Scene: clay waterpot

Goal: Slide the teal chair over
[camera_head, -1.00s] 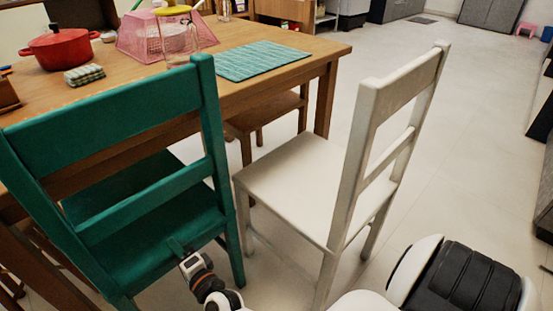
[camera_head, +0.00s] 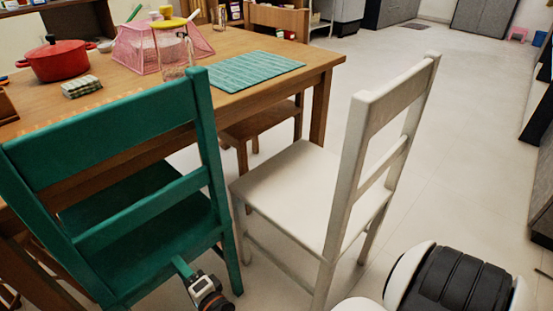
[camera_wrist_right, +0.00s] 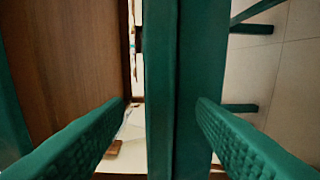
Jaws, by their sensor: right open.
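The teal chair (camera_head: 105,130) stands at the left in the head view, its backrest towards me and its seat partly under the table. My right gripper (camera_head: 182,268) is low at the chair's back, near its right rear leg. In the right wrist view a teal upright of the chair (camera_wrist_right: 185,70) runs between the two textured green fingers of my right gripper (camera_wrist_right: 165,115). The fingers are spread, with gaps showing beside the upright. My left gripper is not in view.
A white chair (camera_head: 290,190) stands just right of the teal chair. The wooden table (camera_head: 235,100) behind holds a red pot (camera_head: 58,62), a pink mesh cover (camera_head: 135,48), a glass jar and a teal mat (camera_head: 255,72). Open floor (camera_head: 470,140) lies to the right.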

